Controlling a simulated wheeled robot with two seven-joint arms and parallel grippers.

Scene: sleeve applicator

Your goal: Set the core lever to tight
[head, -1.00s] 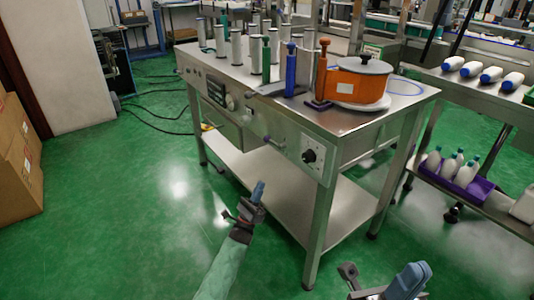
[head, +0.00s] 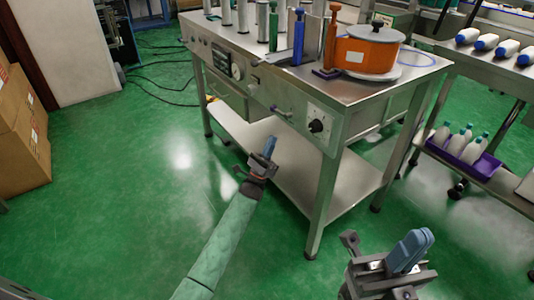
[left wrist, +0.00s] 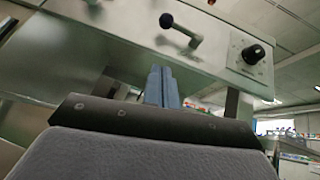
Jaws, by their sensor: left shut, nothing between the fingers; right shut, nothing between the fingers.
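A small dark lever (head: 281,112) sticks out of the steel front panel of the applicator machine (head: 340,160). My right gripper (head: 411,248) is shut and empty at lower right.
An orange drum (head: 370,49) and several upright metal cylinders stand on the machine's top. A lower steel shelf (head: 300,170) and table legs are near my left gripper. A bench with bottles (head: 468,36) stands at right.

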